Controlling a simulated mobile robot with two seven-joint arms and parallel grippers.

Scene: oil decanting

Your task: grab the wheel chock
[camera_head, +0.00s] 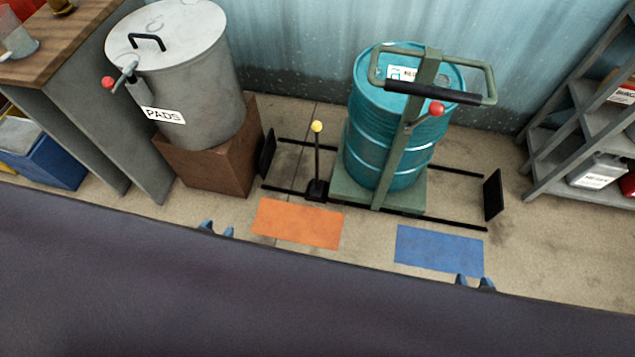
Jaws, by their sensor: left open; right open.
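The wheel chock appears to be the small black block (316,190) on the floor, with an upright black rod topped by a yellow knob (317,126). It stands by the front black rail, left of the drum trolley (345,192). My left gripper (217,230) is open and empty, with only its blue fingertips showing past the dark edge in front, to the left of and nearer than the chock. My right gripper (475,282) is open and empty at the front edge of the blue floor mat, far to the right of the chock. The rest of both grippers is hidden.
A teal drum (370,150) stands on the trolley, which has a red-knobbed lever (436,108). Black end plates (493,195) bound the rails. An orange mat (297,224) and a blue mat (440,250) lie in front. A grey PADS bin (195,90) stands left, shelves (590,130) right.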

